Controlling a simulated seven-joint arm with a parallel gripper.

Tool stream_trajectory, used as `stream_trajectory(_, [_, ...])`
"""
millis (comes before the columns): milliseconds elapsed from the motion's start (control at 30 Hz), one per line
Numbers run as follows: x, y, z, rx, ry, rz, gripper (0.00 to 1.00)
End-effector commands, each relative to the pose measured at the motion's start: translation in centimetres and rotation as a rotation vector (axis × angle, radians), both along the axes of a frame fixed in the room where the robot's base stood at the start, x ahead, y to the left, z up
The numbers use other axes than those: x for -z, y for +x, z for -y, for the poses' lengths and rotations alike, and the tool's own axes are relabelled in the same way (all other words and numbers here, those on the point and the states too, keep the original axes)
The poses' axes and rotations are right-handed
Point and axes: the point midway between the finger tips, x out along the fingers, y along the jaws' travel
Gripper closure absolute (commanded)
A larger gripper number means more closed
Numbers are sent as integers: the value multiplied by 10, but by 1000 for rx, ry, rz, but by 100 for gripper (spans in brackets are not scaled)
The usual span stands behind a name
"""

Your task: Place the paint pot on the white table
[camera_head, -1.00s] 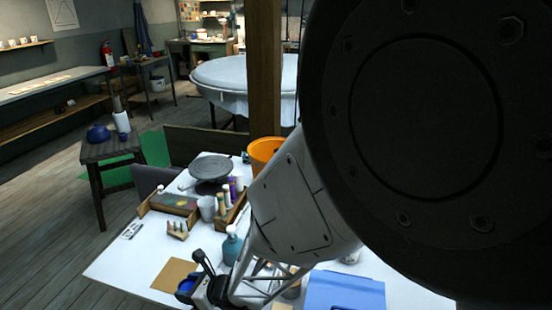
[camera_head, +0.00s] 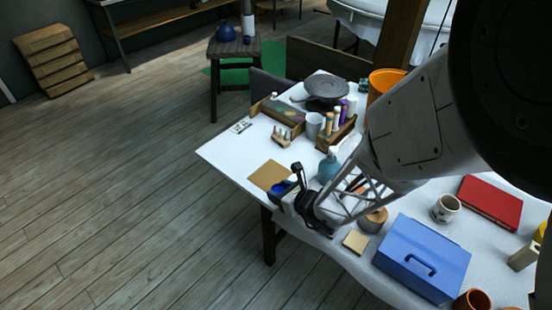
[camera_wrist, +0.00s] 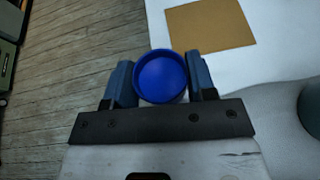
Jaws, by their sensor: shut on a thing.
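The paint pot is a round blue cup (camera_wrist: 161,76); in the wrist view I look down into its open top. My gripper (camera_wrist: 160,82) is shut on it, with one finger on each side. In the head view the gripper (camera_head: 291,190) is at the front left edge of the white table (camera_head: 226,152). The blue pot (camera_head: 280,188) shows only partly there, behind the dark fingers. In the wrist view the pot is over the floor side of the table edge, beside a brown board (camera_wrist: 211,26). I cannot tell its height exactly.
The brown board (camera_head: 270,175) lies close to the gripper. A teal bottle (camera_head: 329,168), a blue toolbox (camera_head: 424,257), a sponge (camera_head: 355,241), a mug (camera_head: 446,208) and a red book (camera_head: 491,202) stand around my arm. Bare white tabletop shows at the left corner.

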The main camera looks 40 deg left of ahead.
Motion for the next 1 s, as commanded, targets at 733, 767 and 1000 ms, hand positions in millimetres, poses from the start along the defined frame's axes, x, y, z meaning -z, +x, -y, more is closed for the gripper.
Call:
stream_trajectory(733, [11,64,-90,0,0,0,73])
stream_trajectory(767, [11,66,-93,1,0,1,73])
stream_trajectory(1000, [13,79,-112,0,1,0,73])
